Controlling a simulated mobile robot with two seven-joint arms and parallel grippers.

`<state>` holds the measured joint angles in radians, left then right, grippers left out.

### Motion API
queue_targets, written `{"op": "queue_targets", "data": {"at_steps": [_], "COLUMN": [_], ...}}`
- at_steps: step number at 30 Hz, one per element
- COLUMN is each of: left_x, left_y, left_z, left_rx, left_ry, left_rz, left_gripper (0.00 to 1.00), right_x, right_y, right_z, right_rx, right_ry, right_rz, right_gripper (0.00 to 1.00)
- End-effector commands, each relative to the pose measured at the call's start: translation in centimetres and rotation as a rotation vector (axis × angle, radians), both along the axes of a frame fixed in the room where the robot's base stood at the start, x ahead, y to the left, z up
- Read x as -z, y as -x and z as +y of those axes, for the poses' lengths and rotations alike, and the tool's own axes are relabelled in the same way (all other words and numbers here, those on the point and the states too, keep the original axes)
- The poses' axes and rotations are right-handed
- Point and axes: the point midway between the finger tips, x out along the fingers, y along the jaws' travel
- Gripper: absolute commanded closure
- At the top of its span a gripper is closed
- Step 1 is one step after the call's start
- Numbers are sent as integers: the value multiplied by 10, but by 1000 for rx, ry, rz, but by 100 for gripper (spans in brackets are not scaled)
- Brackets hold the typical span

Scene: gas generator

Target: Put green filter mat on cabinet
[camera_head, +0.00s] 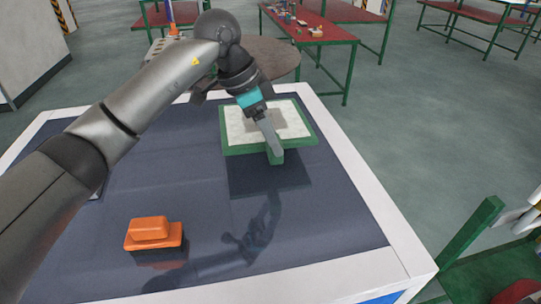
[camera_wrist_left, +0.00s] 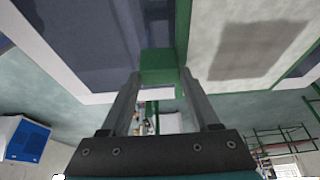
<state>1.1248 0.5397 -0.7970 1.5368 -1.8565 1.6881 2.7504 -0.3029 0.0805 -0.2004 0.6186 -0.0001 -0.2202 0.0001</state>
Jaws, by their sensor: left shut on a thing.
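The green filter mat (camera_head: 239,125) has a green frame around a pale, speckled panel. It is over the far part of a dark top with a white rim (camera_head: 372,203), which may be the cabinet; I cannot tell for sure. A dark shadow or reflection in front of the mat suggests it is held above the top. My left gripper (camera_head: 272,146) is shut on the mat's green tab at the near edge. In the left wrist view the tab (camera_wrist_left: 158,64) sits between the fingertips (camera_wrist_left: 160,78). My right gripper is not in view.
An orange block-like object (camera_head: 153,234) lies on the dark top at the near left. A round brown table (camera_head: 275,58) stands behind. Red-topped tables with green legs (camera_head: 325,30) are farther back. Green framing (camera_head: 470,235) stands at the right. The near right of the top is clear.

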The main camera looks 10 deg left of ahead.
Motion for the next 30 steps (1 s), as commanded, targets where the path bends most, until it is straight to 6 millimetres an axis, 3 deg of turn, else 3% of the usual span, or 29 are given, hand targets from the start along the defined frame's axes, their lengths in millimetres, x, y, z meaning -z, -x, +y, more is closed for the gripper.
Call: {"op": "queue_targets", "data": {"at_steps": [8,15,22,23,30], "left_x": [23,57,60,61,60], "left_y": [0,0,-1,0,0], "left_z": [0,0,0,0,0], "left_rx": [0,0,0,0,0], "left_ry": [0,1,1,0,0], "left_rz": [-2,0,-3,0,0], "left_gripper": [100,100,100,35,8], "right_x": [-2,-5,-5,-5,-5], "right_y": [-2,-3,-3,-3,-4], "right_z": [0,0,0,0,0], "right_rx": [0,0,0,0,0], "right_ry": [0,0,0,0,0], "right_rz": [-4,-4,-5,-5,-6], "right_gripper": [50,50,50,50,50]}}
